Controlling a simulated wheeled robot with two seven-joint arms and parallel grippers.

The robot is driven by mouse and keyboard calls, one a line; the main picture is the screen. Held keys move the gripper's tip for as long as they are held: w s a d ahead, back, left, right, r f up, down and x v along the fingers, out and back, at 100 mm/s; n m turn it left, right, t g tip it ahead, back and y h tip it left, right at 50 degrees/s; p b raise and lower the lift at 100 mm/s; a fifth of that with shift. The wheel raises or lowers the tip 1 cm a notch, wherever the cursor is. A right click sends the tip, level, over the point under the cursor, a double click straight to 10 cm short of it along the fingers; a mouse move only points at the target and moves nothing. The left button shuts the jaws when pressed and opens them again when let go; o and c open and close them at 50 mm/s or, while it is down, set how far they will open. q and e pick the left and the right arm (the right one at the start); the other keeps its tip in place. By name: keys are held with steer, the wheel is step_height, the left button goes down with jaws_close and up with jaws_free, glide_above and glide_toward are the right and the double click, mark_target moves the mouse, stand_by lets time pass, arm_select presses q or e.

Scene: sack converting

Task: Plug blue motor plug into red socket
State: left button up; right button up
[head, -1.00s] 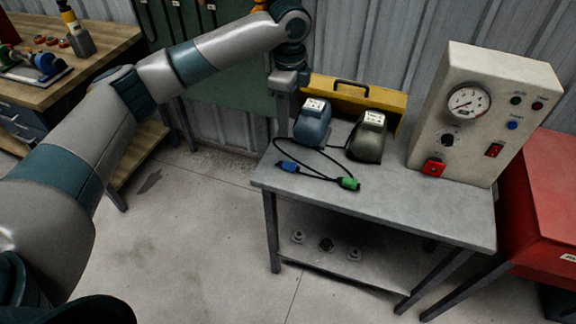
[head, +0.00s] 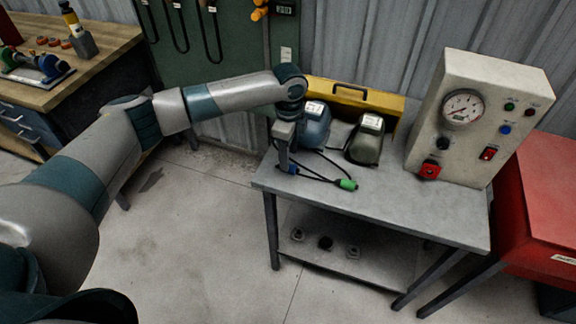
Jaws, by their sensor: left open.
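The blue plug (head: 293,169) lies on the grey table at its left side, partly hidden behind my left gripper. My left gripper (head: 284,168) points down at the blue plug, open, with its fingertips close to it; I cannot tell whether they touch. A black cable runs from the blue motor (head: 314,126). A green plug (head: 348,184) on a black cable lies to the right, near the dark green motor (head: 366,143). The red socket (head: 429,170) sits low on the front of the beige panel box (head: 470,150). My right gripper is out of view.
The grey table (head: 420,215) has bare room in front of the panel and along its front edge. A yellow toolbox (head: 352,96) stands behind the motors. A red cabinet (head: 545,205) stands at the right. A wooden workbench (head: 95,65) is at the far left.

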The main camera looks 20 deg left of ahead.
arm_select(q)
steer(key=shift+f, duration=0.15)
steer(key=shift+f+p, duration=0.3)
steer(key=shift+p, duration=0.05)
steer(key=f, duration=0.1)
steer(key=f+p, duration=0.1)
steer(key=f, duration=0.1)
steer(key=shift+w+a+f+p, duration=0.25)
steer(key=shift+w+f+p, duration=0.05)
steer(key=shift+f, duration=0.4)
steer(key=shift+c, duration=0.6)
steer(key=c, duration=1)
